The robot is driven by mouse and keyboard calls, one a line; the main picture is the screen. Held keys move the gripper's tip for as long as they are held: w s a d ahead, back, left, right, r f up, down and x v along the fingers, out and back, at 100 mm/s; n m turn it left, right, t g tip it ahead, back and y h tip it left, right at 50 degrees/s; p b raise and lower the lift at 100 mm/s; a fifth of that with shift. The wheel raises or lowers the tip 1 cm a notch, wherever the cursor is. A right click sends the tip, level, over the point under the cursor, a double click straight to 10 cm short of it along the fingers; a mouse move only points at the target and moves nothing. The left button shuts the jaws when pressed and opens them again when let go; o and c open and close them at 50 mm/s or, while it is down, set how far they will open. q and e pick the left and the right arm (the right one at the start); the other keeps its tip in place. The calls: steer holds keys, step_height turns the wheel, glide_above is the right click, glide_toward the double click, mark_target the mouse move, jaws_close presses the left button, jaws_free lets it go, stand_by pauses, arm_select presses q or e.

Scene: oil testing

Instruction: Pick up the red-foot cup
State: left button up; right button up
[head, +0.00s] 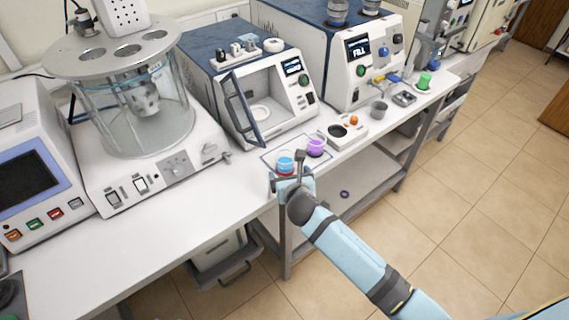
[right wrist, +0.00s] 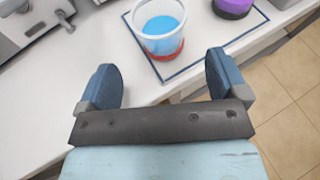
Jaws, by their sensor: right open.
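The red-foot cup (head: 285,164) is a clear cup with blue contents and a red base. It stands upright on a mat with a dark outline (head: 268,154) near the bench's front edge. In the right wrist view the cup (right wrist: 158,30) is ahead of my right gripper (right wrist: 164,82), roughly between the lines of its two blue fingers. The fingers are spread wide with nothing between them and do not touch the cup. In the head view my right gripper (head: 292,182) is just in front of the cup and partly covers it. My left gripper is not in view.
A purple cup (head: 316,147) stands on the mat just right of the red-foot cup. Behind is a white machine (head: 285,110) with its glass door (head: 243,112) swung open. A white tray (head: 345,132) and a grey cup (head: 379,110) stand farther right. The bench top at left front is clear.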

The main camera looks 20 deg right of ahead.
mark_target(287, 167)
steer(key=x, duration=0.8)
steer(key=shift+d, duration=0.15)
steer(key=c, duration=1.1)
